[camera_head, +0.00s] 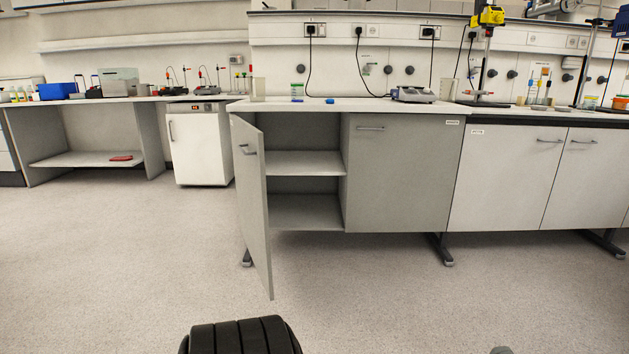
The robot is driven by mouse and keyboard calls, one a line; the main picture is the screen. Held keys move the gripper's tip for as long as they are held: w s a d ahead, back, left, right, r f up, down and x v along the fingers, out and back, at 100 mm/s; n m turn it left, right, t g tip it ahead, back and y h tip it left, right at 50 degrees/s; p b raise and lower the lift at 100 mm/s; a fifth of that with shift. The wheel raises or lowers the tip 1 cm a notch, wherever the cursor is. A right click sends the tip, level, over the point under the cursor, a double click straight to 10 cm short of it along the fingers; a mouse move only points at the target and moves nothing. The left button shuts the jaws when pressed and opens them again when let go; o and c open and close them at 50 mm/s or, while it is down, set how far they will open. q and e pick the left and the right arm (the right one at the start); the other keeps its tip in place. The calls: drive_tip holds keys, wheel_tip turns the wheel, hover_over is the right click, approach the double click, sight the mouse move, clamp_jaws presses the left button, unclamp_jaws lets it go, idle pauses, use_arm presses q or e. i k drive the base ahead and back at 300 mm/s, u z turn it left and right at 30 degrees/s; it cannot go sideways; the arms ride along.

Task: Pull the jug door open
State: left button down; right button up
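A grey cabinet door (253,195) under the middle bench stands swung open toward me, with a bar handle (247,149) near its top. Behind it the opening shows an inner shelf (305,163), and the visible part of the compartment looks empty. No jug is visible, and no label shows on this door. The grey door to its right (402,180) is shut, with its own handle (370,128). Neither of my grippers can be made out. A black ribbed part of my own body shows at the bottom edge.
The bench top (340,106) holds a scale (413,94) and small items. White cabinets (505,175) stand shut to the right. A small white fridge (200,145) stands at the left. The speckled floor (400,300) in front is clear.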

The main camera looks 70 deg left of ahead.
sight(246, 140)
drive_tip(key=u, duration=0.25)
drive_tip(key=i, duration=0.75)
drive_tip(key=u, duration=0.7)
drive_tip(key=i, duration=1.3)
drive_tip(key=u, duration=1.7)
drive_tip(key=i, duration=0.8)
drive_tip(key=u, duration=1)
